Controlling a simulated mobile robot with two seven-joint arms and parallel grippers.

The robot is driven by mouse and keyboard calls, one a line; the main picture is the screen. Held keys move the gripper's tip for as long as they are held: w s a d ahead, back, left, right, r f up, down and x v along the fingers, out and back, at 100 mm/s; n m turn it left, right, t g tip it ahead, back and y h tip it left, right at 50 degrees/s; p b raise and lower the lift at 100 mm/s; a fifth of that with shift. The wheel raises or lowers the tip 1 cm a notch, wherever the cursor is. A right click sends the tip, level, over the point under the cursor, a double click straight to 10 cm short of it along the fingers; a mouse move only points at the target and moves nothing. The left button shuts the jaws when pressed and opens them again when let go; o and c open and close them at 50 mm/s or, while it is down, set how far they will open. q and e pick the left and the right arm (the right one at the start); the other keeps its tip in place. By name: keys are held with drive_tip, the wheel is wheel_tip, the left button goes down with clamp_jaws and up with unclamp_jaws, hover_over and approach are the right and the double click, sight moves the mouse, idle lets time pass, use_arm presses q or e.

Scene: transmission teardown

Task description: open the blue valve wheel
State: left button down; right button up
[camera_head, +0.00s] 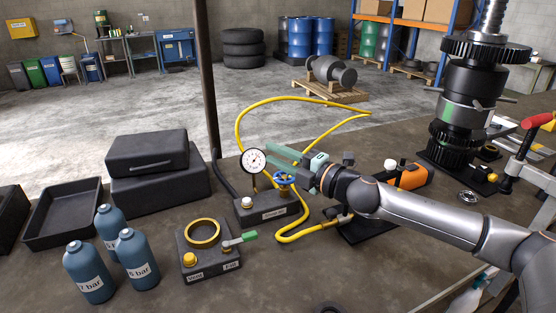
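The blue valve wheel (284,180) sits on a dark block (262,206) with a label on its front, left of the picture's middle. A round white pressure gauge (253,160) stands on the same block, just left of the wheel. My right gripper (276,159) comes in from the right, with its pale green fingers pointing left, just above and behind the wheel in the picture. The fingers look spread, with nothing seen between them. I cannot tell whether a finger touches the wheel. My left gripper is not in view.
A yellow hose (292,238) loops around the block. A second block with a brass ring (203,234) and a green-handled lever stands front left. Several blue bottles (138,258), black cases (150,150) and a tray (62,214) lie left. A dark gear assembly (465,100) stands right.

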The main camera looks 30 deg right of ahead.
drive_tip(key=s, duration=0.1)
drive_tip(key=s+a, duration=0.1)
drive_tip(key=s+r, duration=0.1)
drive_tip(key=shift+s+a+b, duration=0.2)
drive_tip(key=shift+a+b, duration=0.1)
drive_tip(key=shift+b, duration=0.05)
